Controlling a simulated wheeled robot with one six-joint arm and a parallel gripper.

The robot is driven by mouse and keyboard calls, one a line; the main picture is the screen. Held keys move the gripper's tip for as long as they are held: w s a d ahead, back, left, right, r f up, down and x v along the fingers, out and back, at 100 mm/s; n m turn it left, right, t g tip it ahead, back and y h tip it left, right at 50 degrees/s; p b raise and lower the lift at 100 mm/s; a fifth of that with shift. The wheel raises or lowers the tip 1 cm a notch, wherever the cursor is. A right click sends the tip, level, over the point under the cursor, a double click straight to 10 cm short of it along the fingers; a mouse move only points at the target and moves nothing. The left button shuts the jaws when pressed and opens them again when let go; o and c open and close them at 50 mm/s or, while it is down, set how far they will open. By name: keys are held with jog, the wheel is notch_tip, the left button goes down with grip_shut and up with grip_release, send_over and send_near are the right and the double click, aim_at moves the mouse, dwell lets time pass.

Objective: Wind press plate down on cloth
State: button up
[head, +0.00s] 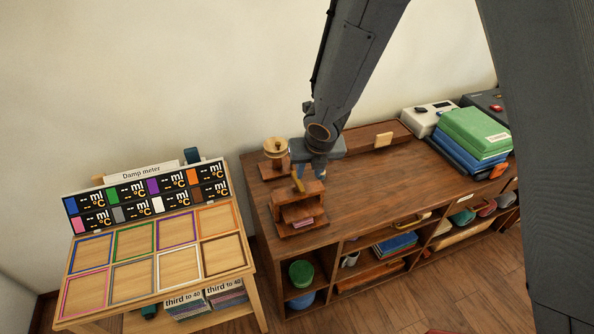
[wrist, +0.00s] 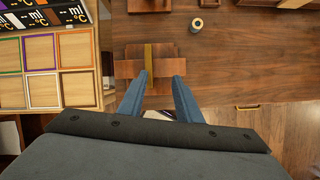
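The press (head: 290,232) is a small dark wooden frame near the left end of the cabinet top. A brass bar (head: 298,184) lies across its top; it also shows in the wrist view (wrist: 149,55). A pink folded cloth (head: 303,222) lies low in the press opening. The press plate cannot be told apart clearly from the dark wood. My gripper (wrist: 160,76) is over the press, pointing down, with its blue fingers apart and nothing held. In the wrist view the bar's near end appears between the fingertips, closer to the left one. Contact cannot be told.
A wooden stand with a pale round top (head: 275,147) is behind the press. A light table with coloured frames (head: 160,262) and a damp meter panel (head: 145,195) stands left. Green and blue folded stacks (head: 474,130) lie far right. The cabinet top's middle (head: 385,180) is clear.

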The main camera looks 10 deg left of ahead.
aim_at(298, 181)
jog(key=shift+s+a+n, duration=0.25)
jog(key=shift+a+n, duration=0.75)
jog(key=shift+a+f, duration=0.1)
jog(key=shift+b+x, duration=2.35)
jog(key=shift+x, duration=1.4)
grip_shut()
